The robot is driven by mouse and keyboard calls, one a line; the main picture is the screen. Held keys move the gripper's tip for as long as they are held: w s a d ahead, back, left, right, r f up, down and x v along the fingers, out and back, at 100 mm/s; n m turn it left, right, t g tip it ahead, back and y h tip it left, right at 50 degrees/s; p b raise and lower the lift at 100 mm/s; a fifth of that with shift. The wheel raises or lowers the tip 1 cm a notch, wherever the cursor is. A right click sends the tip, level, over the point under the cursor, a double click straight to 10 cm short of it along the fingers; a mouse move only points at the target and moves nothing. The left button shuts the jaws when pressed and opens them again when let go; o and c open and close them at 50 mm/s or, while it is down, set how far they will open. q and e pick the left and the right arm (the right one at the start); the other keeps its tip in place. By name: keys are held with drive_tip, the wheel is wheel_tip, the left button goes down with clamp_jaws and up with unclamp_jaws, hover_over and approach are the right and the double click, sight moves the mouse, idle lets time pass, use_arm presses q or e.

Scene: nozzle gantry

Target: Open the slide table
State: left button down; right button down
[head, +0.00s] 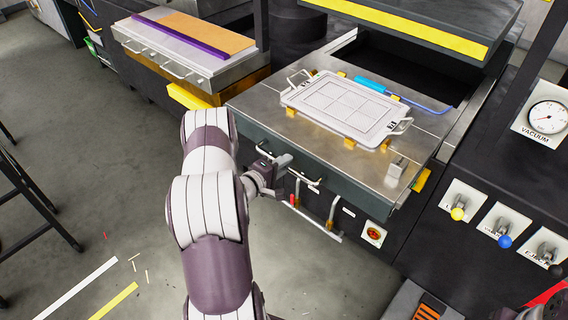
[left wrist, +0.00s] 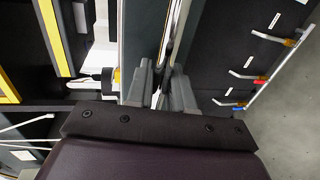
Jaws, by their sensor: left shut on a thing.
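The slide table (head: 250,101) is a steel-topped slab with a dark front face. It stands out in front of the black machine, and a dark opening shows behind it. A thin metal bar handle (head: 304,181) runs along its front face. My left gripper (head: 279,164) is shut on this handle, near its left part. In the left wrist view the two grey fingers (left wrist: 165,90) sit on either side of the shiny handle bar (left wrist: 171,40). The exact contact is partly hidden. My right gripper is not clearly seen.
A white tray (head: 318,103) with two handles lies on the table, beside a blue tool (head: 369,84). A lower rail with hooks (head: 313,222) hangs below the handle. Another drawer (head: 165,58) stands at the left. Levers (head: 458,212) and a gauge (head: 547,116) are at the right.

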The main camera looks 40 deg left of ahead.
use_arm(q)
drive_tip(key=c, duration=1.1)
unclamp_jaws()
drive_tip(key=shift+a, duration=0.1)
drive_tip(key=b+v, duration=0.1)
drive_tip(key=v, duration=1.1)
drive_tip(key=shift+s+b, duration=0.3)
drive_tip(key=shift+b, duration=0.05)
